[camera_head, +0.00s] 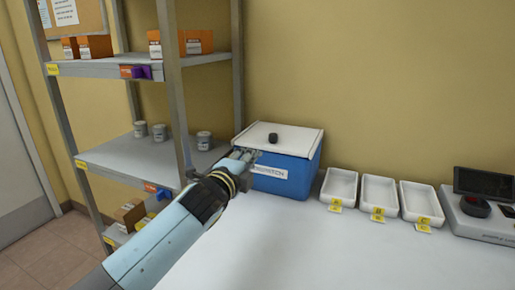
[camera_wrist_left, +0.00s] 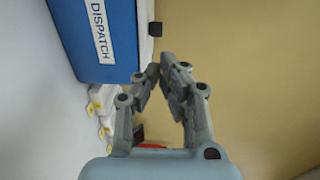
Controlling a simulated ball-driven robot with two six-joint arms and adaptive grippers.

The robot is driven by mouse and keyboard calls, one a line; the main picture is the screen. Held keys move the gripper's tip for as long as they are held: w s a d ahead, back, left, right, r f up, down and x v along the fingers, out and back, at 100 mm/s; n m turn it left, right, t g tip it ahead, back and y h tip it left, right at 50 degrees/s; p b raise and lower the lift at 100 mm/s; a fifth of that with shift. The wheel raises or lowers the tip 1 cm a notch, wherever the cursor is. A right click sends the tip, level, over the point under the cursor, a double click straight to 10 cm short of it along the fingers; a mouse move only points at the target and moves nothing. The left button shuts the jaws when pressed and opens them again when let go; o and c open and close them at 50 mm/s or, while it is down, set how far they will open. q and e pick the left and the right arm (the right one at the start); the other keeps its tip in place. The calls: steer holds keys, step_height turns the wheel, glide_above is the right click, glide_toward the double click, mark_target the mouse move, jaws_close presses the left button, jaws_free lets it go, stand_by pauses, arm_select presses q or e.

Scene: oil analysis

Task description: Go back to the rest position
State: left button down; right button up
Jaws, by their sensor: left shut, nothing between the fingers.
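My left gripper (camera_head: 246,155) is in front of the left front corner of a blue box with a white lid (camera_head: 294,163). The gripper is empty, and its fingertips meet in the left wrist view (camera_wrist_left: 160,70). In that view the blue box (camera_wrist_left: 112,50), labelled DISPATCH, is beside the fingers at the upper left. The head view does not show clearly whether the fingers touch the box. The lid is on the box and has a black knob (camera_head: 273,137). My right gripper is not in view.
A grey shelf rack (camera_head: 120,150) with orange boxes and several small cans stands left, close to my left arm. Three white trays (camera_head: 379,194) and a device with a screen (camera_head: 483,205) stand right of the box. The white table front (camera_head: 300,250) is clear.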

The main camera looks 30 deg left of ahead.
arm_select(q)
steer(key=s+a+f+n+g+y, duration=0.1)
steer(key=s+f+n+g, duration=0.2)
steer(key=s+n, duration=0.35)
steer(key=s+a+f+n+g+y, duration=0.15)
steer(key=s+f+n+g, duration=0.25)
steer(key=s, duration=0.6)
steer(key=s+d+n+g+h, duration=0.35)
steer(key=s+n+g, duration=0.3)
steer(key=s, duration=1.45)
step_height(320, 180, down, 33)
steer(key=s+a+g+y+b, duration=0.1)
steer(key=s+a+g+b, duration=0.15)
steer(key=b, duration=0.45)
steer(key=s+f+b, duration=0.5)
steer(key=s+f, duration=1.3)
steer(key=f, duration=0.3)
steer(key=shift+a+f+g, duration=0.25)
steer(key=shift+g, duration=0.15)
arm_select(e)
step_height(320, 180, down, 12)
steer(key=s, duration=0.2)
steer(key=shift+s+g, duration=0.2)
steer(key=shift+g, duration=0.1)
